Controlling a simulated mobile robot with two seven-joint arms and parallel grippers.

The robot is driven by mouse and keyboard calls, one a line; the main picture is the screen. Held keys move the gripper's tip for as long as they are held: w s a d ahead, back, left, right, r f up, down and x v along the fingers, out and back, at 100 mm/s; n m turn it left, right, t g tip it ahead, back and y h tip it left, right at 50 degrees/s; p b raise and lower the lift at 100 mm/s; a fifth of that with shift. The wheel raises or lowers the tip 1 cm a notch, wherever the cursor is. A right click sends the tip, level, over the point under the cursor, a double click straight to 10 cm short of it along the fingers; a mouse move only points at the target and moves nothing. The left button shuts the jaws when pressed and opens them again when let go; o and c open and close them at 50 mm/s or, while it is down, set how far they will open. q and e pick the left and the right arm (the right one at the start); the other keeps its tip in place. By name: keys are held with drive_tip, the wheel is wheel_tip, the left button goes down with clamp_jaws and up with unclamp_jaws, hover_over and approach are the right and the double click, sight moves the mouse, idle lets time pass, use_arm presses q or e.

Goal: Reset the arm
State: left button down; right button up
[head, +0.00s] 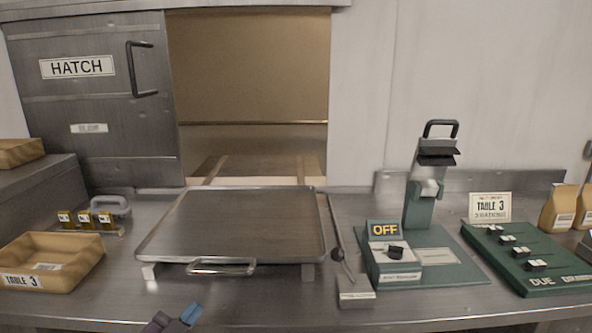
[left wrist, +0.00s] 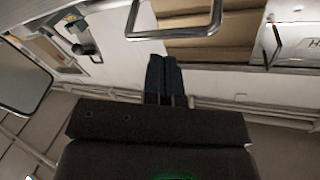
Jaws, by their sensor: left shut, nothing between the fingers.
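My left gripper (head: 178,318) shows at the bottom edge of the head view, low in front of the counter's front edge. Its blue-tipped fingers are together with nothing between them. In the left wrist view the two dark fingers of my left gripper (left wrist: 163,75) lie side by side, shut and empty. A metal bar handle (left wrist: 172,35) shows beyond them there; I cannot tell if the fingertips are apart from it. My right gripper is in neither view.
A flat metal tray (head: 235,225) with a front handle stands mid-counter. A tan Table 3 bin (head: 85,265) is at left. A green machine (head: 425,215) with an OFF sign (head: 384,230) and a green rack (head: 530,262) stand at right. The hatch (head: 90,100) is slid left, its opening clear.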

use_arm(q)
drive_tip(key=s+a+f+n+g+y, duration=0.2)
drive_tip(key=s+a+f+n+g, duration=0.1)
drive_tip(key=s+f, duration=0.8)
drive_tip(key=s+a+f+n+g+y, duration=0.3)
drive_tip(key=s+a+f+n, duration=0.1)
drive_tip(key=s+f, duration=0.8)
drive_tip(key=shift+s+a+n, duration=0.3)
drive_tip(key=shift+s+n, duration=0.1)
drive_tip(key=shift+s, duration=0.45)
